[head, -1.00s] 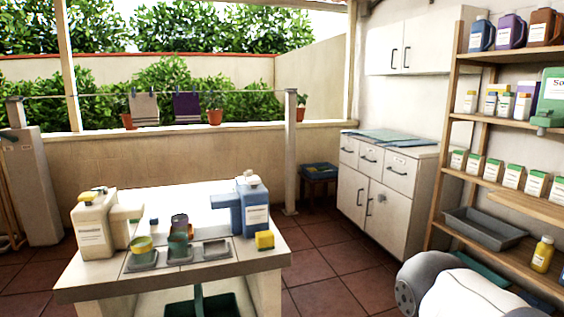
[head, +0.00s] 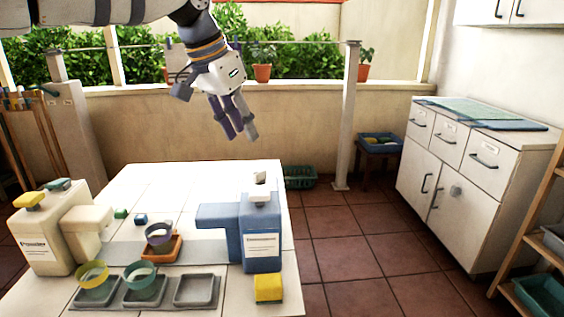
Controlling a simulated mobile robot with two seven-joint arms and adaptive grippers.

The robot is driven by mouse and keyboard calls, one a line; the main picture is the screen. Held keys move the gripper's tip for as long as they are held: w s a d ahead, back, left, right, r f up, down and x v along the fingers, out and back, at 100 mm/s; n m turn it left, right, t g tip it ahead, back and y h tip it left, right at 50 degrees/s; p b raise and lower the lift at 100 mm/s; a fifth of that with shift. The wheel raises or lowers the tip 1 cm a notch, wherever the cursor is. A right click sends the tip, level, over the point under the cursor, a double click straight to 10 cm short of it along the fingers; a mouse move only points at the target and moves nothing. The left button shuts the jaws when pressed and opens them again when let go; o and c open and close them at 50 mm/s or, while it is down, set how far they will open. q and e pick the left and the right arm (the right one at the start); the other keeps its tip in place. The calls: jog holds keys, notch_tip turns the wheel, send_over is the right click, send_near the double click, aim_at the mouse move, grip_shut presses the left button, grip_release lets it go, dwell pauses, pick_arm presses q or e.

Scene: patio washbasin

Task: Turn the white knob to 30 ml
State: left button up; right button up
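A blue dispenser (head: 262,240) with a white label stands at the right side of the white tiled table (head: 155,185). A small white piece (head: 259,181), which may be the white knob, sits on its top; I cannot read any scale. A cream dispenser (head: 48,245) stands at the table's left, with a yellow piece (head: 29,200) and a dark green piece (head: 58,185) on top. My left gripper (head: 241,136) hangs above the far part of the table, fingers pointing down, apart and empty. It is clear of both dispensers. My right gripper is out of view.
Yellow (head: 92,274) and green (head: 145,281) cups stand in a grey tray at the front. A purple cup (head: 159,235) stands in an orange dish (head: 155,250). A yellow block (head: 268,288) lies by the blue dispenser. Cabinets (head: 458,190) stand right; floor between is free.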

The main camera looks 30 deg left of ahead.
aim_at(259, 171)
pick_arm(q)
jog(key=x, duration=1)
jog(key=shift+f, duration=0.45)
grip_shut()
